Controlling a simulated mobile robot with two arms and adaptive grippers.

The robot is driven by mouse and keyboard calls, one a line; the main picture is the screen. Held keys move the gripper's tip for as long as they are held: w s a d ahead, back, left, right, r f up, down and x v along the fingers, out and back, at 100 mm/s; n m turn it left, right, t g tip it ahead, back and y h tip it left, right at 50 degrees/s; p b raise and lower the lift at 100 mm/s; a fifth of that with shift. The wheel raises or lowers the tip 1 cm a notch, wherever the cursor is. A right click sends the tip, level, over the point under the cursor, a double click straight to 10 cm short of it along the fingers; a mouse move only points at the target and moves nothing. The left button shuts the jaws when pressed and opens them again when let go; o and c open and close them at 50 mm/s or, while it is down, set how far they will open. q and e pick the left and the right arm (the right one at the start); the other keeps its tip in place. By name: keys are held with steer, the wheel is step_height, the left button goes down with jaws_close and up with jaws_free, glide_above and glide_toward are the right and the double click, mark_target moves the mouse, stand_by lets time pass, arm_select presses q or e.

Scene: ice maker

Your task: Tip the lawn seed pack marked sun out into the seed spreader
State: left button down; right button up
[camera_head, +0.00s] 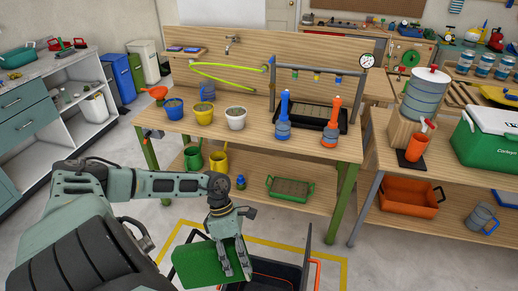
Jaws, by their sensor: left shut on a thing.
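My left gripper (235,268) is low in the front of the view, pointing down, with its fingers shut on a flat green pack (196,265). The pack hangs tilted to the left of the fingers. No sun mark or lettering can be made out on it, and its opening cannot be told. Just right of and below the gripper is a dark open container (284,268) with orange edges, which looks like the seed spreader. It is cut off by the bottom edge, and the gripper and pack hide part of it. My right gripper is not in view.
Yellow tape (268,243) marks the floor around the container. A green cooler (484,145) stands on the right table. Floor to the left is partly clear.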

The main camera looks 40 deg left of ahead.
arm_select(q)
steer(key=shift+w+d+r+g+y+b, duration=0.15)
steer(key=shift+w+d+g+y+b, duration=0.15)
steer(key=shift+w+d+b, duration=0.15)
stand_by(0.4)
steer(key=shift+w+d+r+n+g+y+b, duration=0.2)
steer(key=shift+w+d+g+y+b, duration=0.15)
steer(key=shift+g+y, duration=0.2)
steer(key=shift+w+d+r+n+g+y+b, duration=0.2)
steer(key=shift+w+g+y+b, duration=0.2)
steer(key=shift+g, duration=0.25)
stand_by(1.5)
steer(key=shift+w+d+n+g+y+b, duration=0.3)
steer(key=shift+w+d+g+y+b, duration=0.25)
steer(key=shift+g+y+b, duration=0.4)
stand_by(3.5)
